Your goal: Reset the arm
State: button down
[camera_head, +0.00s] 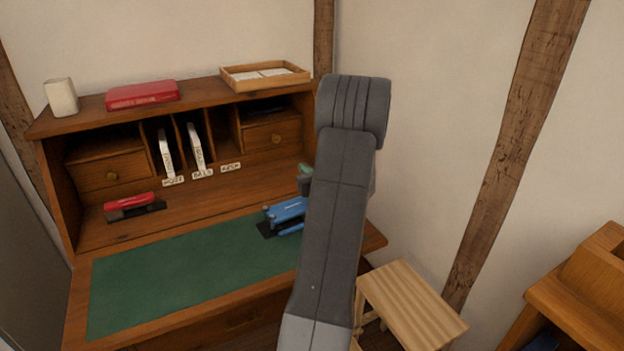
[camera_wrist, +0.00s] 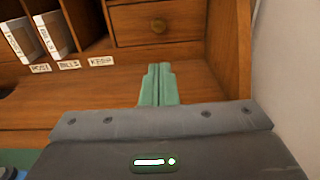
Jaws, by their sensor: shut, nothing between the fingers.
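My gripper (camera_wrist: 158,72) shows in the wrist view with its two green fingers together and nothing between them. It points over the desk's wooden shelf, towards the pigeonholes and the right-hand drawer (camera_wrist: 157,24). In the head view my arm rises in front of the desk's right side. Only a small green bit of my gripper (camera_head: 305,172) shows past the arm there, and the arm hides the rest.
The desk (camera_head: 190,268) has a green writing mat (camera_head: 180,275). A stool (camera_head: 412,302) stands right.

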jog(key=shift+v, duration=2.35)
jog(key=shift+w, duration=0.1)
